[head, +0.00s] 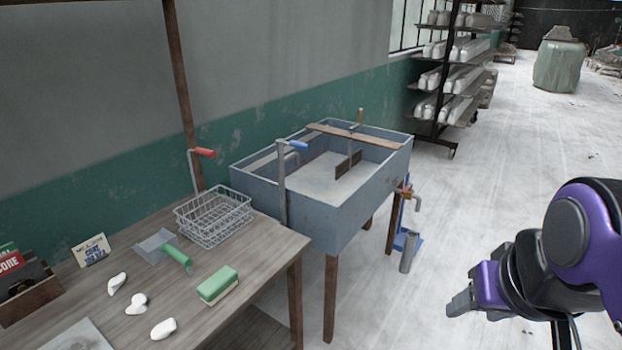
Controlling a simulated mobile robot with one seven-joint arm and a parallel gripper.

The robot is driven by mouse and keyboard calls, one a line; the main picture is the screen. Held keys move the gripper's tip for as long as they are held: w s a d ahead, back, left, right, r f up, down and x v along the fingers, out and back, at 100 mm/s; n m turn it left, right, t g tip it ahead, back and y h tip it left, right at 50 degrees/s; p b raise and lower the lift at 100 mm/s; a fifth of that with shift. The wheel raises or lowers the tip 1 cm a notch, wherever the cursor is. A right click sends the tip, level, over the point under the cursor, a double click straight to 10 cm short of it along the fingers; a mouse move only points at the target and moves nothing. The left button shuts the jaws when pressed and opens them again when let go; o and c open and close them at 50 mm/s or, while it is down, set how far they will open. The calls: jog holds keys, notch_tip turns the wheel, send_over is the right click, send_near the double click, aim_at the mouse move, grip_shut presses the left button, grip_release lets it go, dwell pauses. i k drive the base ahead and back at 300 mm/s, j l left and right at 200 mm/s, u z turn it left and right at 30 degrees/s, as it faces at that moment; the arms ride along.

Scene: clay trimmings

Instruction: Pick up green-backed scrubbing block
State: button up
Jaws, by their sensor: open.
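The green-backed scrubbing block (218,283) lies on the wooden table (262,248), near its right front edge. Its top is green and its lower side is pale. My gripper (460,304) is at the right of the head view, out over the floor and well apart from the block and the table. It is open, and nothing shows between its fingers.
A green-handled scraper (176,255), a wire basket (214,217) and several white clay lumps (163,328) lie on the table near the block. A blue-grey tub (335,213) on wooden legs stands between table and open floor.

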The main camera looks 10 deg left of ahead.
aim_at(211, 290)
jog(key=i+u, duration=0.15)
jog(key=u, duration=0.25)
jog(key=i+u, duration=0.2)
jog(key=u, duration=0.2)
jog(key=i+l+u, duration=0.15)
jog(key=u, duration=0.25)
